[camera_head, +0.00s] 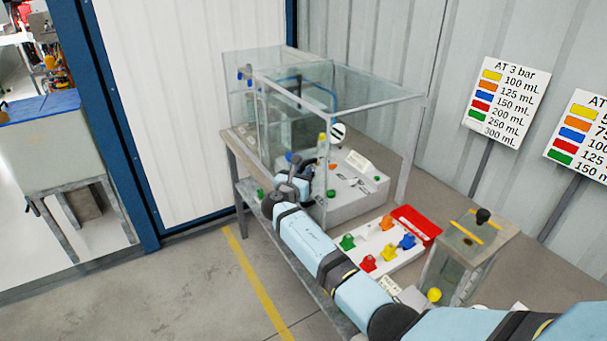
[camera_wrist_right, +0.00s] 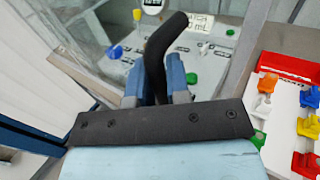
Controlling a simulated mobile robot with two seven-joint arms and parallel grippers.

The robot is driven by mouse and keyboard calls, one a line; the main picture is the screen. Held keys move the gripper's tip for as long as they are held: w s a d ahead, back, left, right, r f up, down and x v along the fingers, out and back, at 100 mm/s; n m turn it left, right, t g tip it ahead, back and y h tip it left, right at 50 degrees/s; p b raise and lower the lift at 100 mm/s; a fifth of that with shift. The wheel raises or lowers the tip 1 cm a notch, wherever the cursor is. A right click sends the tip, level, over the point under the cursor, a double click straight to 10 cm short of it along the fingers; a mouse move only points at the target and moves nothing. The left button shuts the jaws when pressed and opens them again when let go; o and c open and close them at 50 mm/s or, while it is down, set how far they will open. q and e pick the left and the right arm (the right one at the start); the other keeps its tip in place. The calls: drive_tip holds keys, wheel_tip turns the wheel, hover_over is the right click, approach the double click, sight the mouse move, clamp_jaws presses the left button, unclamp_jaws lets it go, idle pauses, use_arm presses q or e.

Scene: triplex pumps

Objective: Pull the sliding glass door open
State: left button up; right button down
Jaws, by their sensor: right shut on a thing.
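The clear glass case (camera_head: 370,100) stands on the far end of the bench. Its sliding glass door (camera_head: 291,125) is the pane on the side facing my arm. How far it stands open is hard to tell through the clear panes. My right gripper (camera_head: 291,187) is at this pane, low down. In the right wrist view, its blue fingers (camera_wrist_right: 158,82) are shut on a black bent door handle (camera_wrist_right: 164,45), whose upper part sticks out above them. My left gripper is not in view.
A white tray with coloured knobs (camera_head: 380,252) and a red box (camera_head: 416,224) lie right of my right arm. A clear container (camera_head: 452,272) stands nearer on the bench (camera_head: 490,222). The floor (camera_head: 205,285) left of the bench is clear.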

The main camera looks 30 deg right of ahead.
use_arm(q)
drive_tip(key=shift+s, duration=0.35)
use_arm(e)
drive_tip(key=shift+s+d, duration=0.1)
drive_tip(key=shift+s, duration=0.25)
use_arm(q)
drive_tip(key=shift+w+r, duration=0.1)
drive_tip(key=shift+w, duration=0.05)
use_arm(e)
drive_tip(key=c, duration=1.1)
unclamp_jaws()
use_arm(q)
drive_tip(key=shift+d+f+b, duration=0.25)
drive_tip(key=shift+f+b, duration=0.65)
drive_tip(key=shift+b, duration=0.1)
use_arm(e)
drive_tip(key=v, duration=1.3)
drive_tip(key=shift+s+a, duration=0.25)
